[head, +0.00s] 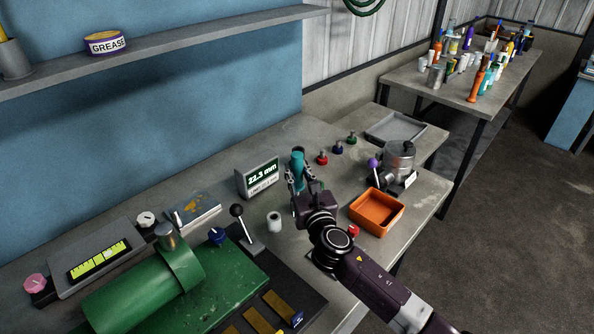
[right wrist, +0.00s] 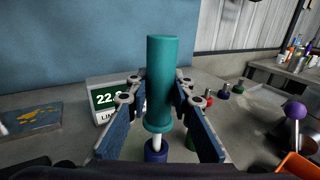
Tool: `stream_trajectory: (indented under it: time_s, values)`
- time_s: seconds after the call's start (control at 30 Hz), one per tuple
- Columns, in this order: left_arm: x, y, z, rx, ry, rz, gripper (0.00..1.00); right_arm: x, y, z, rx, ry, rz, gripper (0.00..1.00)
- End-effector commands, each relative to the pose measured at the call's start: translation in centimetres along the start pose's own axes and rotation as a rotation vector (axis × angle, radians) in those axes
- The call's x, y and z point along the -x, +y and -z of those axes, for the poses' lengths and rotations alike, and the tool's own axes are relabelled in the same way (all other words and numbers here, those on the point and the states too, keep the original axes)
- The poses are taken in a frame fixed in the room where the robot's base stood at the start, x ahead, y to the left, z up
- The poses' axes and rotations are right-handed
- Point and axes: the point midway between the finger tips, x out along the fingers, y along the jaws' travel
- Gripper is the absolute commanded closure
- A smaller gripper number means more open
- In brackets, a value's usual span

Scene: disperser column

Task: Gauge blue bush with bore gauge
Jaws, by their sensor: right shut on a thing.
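My right gripper (head: 297,182) is shut on the bore gauge, whose teal handle (head: 297,160) stands upright between the fingers. In the right wrist view the handle (right wrist: 161,75) is large and central, with the gripper (right wrist: 160,95) on both sides. A pale stem runs down from the handle to the blue bush (right wrist: 155,151) below. The stem's tip is not visible there; I cannot tell how deep it sits in the bore. The readout box (head: 258,178) beside the gauge shows 22.3 mm. My left gripper is out of view.
Red (head: 322,158), blue (head: 338,147) and green (head: 352,138) knobbed pieces stand behind the gripper. An orange tray (head: 377,212) and a metal device with a purple-knobbed lever (head: 398,162) are to the right. A white hollow cylinder (head: 274,222) and green machine (head: 145,290) are left.

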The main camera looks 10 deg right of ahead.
Motion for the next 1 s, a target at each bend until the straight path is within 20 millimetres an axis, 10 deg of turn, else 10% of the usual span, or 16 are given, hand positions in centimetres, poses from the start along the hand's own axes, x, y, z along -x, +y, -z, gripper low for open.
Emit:
stream_trajectory:
  time_s: [1.0]
  values:
    - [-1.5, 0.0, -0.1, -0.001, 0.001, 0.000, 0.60, 0.0, 0.0, 1.9, 0.000, -0.001, 0.000, 1.00]
